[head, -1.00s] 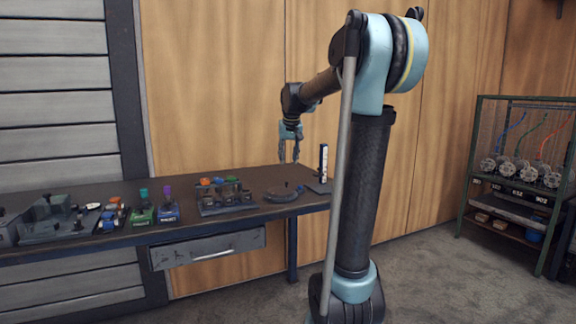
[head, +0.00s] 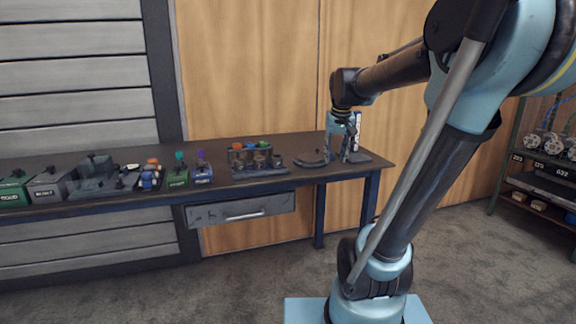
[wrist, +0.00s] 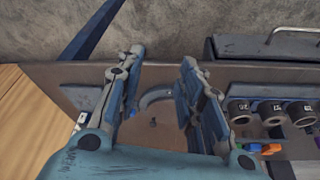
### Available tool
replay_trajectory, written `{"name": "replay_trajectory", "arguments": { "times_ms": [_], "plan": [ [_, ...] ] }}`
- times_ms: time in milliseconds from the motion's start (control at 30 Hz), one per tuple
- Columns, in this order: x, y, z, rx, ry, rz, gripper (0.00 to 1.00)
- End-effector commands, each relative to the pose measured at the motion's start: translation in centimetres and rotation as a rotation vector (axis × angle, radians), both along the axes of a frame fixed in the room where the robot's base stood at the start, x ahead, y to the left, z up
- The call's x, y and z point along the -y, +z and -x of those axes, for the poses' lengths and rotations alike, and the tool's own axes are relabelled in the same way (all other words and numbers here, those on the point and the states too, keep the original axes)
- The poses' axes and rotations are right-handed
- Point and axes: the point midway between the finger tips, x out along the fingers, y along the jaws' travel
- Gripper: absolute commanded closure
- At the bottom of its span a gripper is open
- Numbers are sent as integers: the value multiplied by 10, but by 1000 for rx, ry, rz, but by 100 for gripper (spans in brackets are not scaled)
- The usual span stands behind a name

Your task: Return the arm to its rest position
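My arm leans right in the head view, with its forearm reaching left over the bench's right end. My gripper (head: 340,157) hangs low over the dark bench (head: 115,204), pointing down. In the wrist view the two fingers of my gripper (wrist: 163,60) stand apart, with nothing held between them. A dark round part (head: 309,163) lies on the bench just left of the fingers in the head view. A grey curved piece (wrist: 157,95) shows beyond and between the fingers in the wrist view; whether they touch it I cannot tell.
A rack with coloured parts (head: 260,171) stands left of my gripper. An upright white and blue piece (head: 358,131) stands close behind it. Small labelled boxes (head: 177,179) line the bench's left. A shelf unit (head: 515,165) stands at the right. Open floor lies in front.

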Motion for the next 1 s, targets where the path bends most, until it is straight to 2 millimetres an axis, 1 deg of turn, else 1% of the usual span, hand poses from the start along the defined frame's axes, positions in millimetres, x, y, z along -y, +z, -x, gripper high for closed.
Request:
{"name": "replay_trajectory", "arguments": {
  "times_ms": [33,200,267,400,600,700,800,900,1000],
  "plan": [
    [3,-10,18,-7,-2,1,66],
    [10,-46,72,-33,-5,3,66],
    [12,-60,90,-42,-6,3,66],
    [17,-93,132,-64,-9,4,66],
    [21,-144,185,-94,-13,5,66],
    [22,-164,204,-105,-13,4,66],
    [24,-177,216,-113,-13,4,66],
    [25,-185,223,-118,-14,4,66],
    [25,-187,224,-119,-14,4,66]
  ]
}}
